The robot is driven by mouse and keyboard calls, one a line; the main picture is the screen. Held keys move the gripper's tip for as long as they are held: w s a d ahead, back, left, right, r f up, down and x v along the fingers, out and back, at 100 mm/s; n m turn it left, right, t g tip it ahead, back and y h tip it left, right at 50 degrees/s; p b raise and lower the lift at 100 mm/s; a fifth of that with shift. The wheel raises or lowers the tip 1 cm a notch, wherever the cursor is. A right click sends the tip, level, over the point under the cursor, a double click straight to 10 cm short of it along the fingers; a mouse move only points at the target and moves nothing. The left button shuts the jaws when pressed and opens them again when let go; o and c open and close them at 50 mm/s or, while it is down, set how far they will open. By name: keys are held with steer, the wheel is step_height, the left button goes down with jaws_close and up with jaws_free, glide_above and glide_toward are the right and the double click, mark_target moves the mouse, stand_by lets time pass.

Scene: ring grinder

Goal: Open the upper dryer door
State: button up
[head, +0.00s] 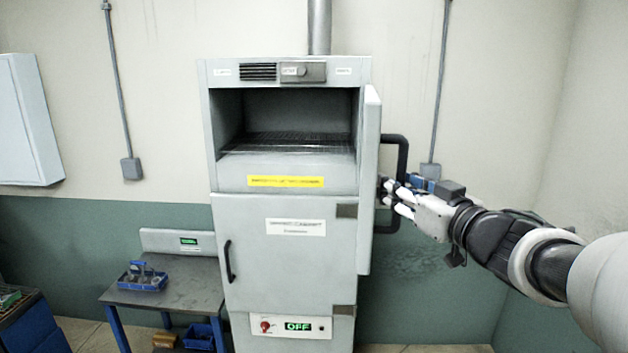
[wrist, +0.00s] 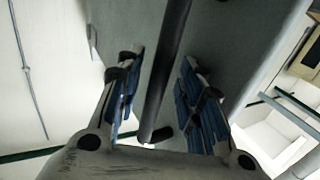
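The grey dryer (head: 284,185) stands against the back wall. Its upper door (head: 370,170) is swung wide open to the right and shows nearly edge-on, so the upper chamber (head: 285,115) with its wire rack is exposed. The upper door's black handle (head: 402,155) sticks out on the door's right side. My gripper (head: 388,197) is at the lower part of this handle. In the wrist view the handle bar (wrist: 167,75) passes between the two blue-padded fingers of my gripper (wrist: 163,98). A gap shows on both sides of the bar, so the fingers are open around it. The door's face (wrist: 235,35) lies behind.
The lower dryer door (head: 280,265) is shut, with its own black handle (head: 229,262) at left. A panel below reads OFF (head: 297,326). A small table (head: 185,290) with a blue caddy (head: 143,277) stands left. Bare wall (head: 500,120) lies to the right.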

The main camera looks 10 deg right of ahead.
mark_target(404, 153)
step_height(404, 153, up, 11)
steer(key=shift+a+f, duration=0.1)
steer(key=shift+f, duration=0.05)
step_height(404, 153, down, 4)
steer(key=shift+w+r+g, duration=0.1)
steer(key=shift+g, duration=0.2)
steer(key=s+d+p, duration=0.1)
steer(key=s+d, duration=0.4)
steer(key=d, duration=0.4)
steer(key=s+d+f+p, duration=0.1)
steer(key=s+d, duration=0.3)
steer(key=d, duration=0.4)
steer(key=shift+s+d+p, duration=0.35)
steer(key=shift+s+p, duration=0.05)
steer(key=shift+p, duration=0.15)
stand_by(0.8)
stand_by(0.5)
